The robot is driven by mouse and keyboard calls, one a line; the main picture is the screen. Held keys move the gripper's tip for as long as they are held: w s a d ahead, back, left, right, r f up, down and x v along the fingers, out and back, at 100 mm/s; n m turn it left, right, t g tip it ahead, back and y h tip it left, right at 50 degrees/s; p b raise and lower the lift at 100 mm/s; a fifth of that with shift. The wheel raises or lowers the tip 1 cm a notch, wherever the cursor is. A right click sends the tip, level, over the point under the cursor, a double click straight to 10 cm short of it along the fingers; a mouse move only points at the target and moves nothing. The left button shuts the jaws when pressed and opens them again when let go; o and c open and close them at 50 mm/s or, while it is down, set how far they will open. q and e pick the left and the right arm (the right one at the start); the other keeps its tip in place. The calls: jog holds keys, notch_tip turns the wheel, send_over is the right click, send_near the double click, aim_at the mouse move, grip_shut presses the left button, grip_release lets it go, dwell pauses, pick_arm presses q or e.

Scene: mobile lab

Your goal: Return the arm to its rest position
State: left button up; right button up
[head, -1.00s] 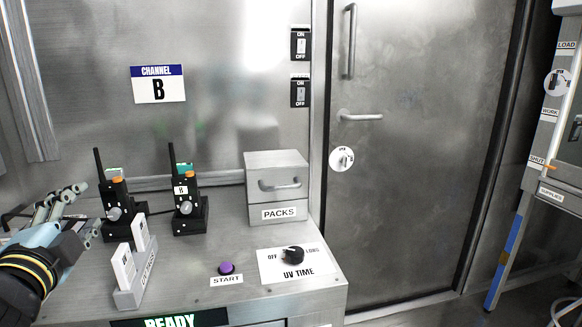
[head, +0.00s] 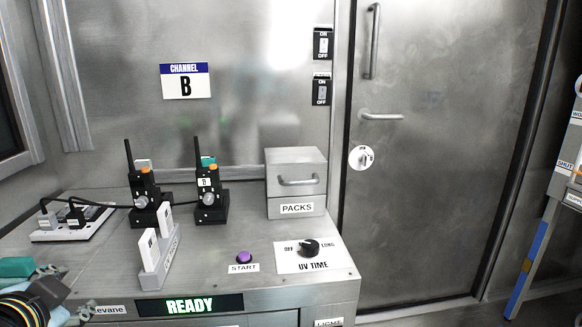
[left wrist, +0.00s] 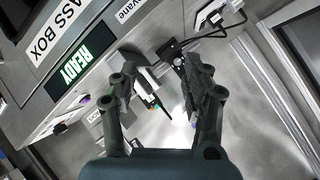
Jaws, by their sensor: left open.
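My left gripper (left wrist: 165,92) shows in the left wrist view with its two dark fingers spread and nothing between them. In the head view my left arm is at the bottom left corner, low beside the bench front (head: 250,307). Only part of its left gripper (head: 76,314) shows there, and the rest is cut off by the frame edge. My right gripper is in neither view.
On the bench stand two black radios (head: 147,195) (head: 211,192), a card rack (head: 157,262), a PACKS drawer box (head: 297,185), a purple START button (head: 244,257) and a UV TIME knob (head: 309,247). A power strip (head: 72,224) lies at the bench's left.

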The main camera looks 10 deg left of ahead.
pick_arm(q)
jog(key=s+d+f+n+g+h, duration=0.2)
jog(key=s+d+f+g, duration=0.15)
jog(key=s, duration=0.45)
jog(key=s+d+f+n+g+h, duration=0.1)
jog(key=s+d+f+g+h, duration=0.3)
jog(key=s, duration=0.5)
jog(key=s+a+f+g+y+b, duration=0.1)
jog(key=s+f+b, duration=0.15)
jog(key=f, duration=1.45)
jog(key=s+a+f+y+b, duration=0.15)
jog(key=f+b, duration=0.25)
jog(key=f, duration=1.3)
jog(key=s+f+g+h+b, duration=0.1)
jog(key=s+f+b, duration=0.2)
jog(key=s+f, duration=1.3)
jog(key=shift+s+a+n+g, duration=0.2)
jog(key=shift+s+n+g, duration=0.15)
jog(key=shift+s, duration=0.75)
